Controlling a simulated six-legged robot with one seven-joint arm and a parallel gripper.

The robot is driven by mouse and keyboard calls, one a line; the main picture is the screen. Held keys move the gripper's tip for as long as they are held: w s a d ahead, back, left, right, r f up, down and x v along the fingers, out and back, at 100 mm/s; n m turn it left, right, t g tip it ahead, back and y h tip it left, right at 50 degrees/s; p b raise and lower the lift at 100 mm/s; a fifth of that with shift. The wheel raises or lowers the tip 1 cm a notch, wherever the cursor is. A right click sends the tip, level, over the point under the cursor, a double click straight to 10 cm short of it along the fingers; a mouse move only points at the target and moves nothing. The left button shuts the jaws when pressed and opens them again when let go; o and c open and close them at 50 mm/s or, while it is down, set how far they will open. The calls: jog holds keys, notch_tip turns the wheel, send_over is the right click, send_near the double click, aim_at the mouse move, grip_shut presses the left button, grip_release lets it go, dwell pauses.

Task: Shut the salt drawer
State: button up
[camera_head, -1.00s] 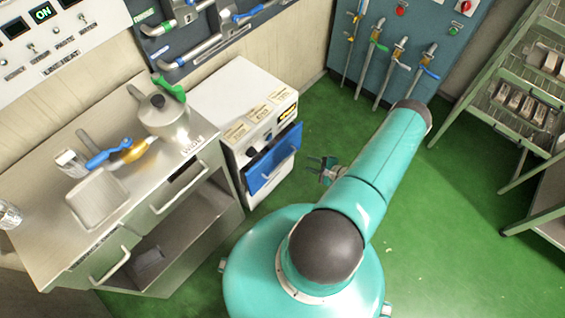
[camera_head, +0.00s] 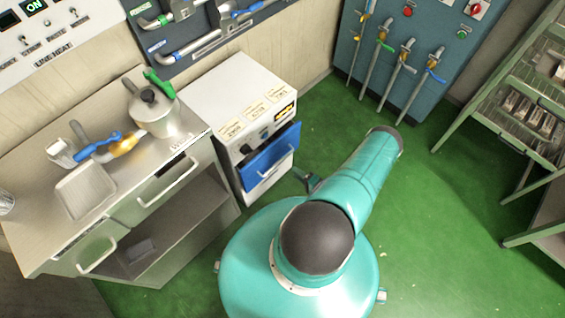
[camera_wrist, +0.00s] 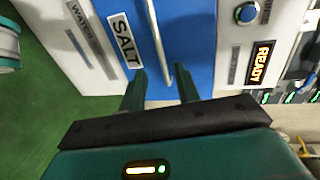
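The salt drawer has a blue front (camera_head: 268,159) with a pale bar handle, set in a white cabinet; in the head view its front stands out from the cabinet. In the wrist view the blue front (camera_wrist: 190,38) fills the upper middle, with a SALT label (camera_wrist: 124,41) and the handle bar (camera_wrist: 157,45) running up the picture. My gripper (camera_wrist: 160,88) is open, its two fingers apart and pointing at the front, on either side of the handle's near end. Contact cannot be told. In the head view my gripper (camera_head: 311,182) is just right of the drawer, partly hidden by my arm.
The white cabinet (camera_head: 232,88) has a lit READY display (camera_wrist: 262,64). A steel counter (camera_head: 120,190) with a kettle (camera_head: 153,108) stands to its left. A rack (camera_head: 520,110) stands at right. Green floor (camera_head: 450,220) is clear between.

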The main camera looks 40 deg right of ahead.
jog(key=x, duration=0.9)
jog(key=shift+w, duration=0.25)
grip_shut()
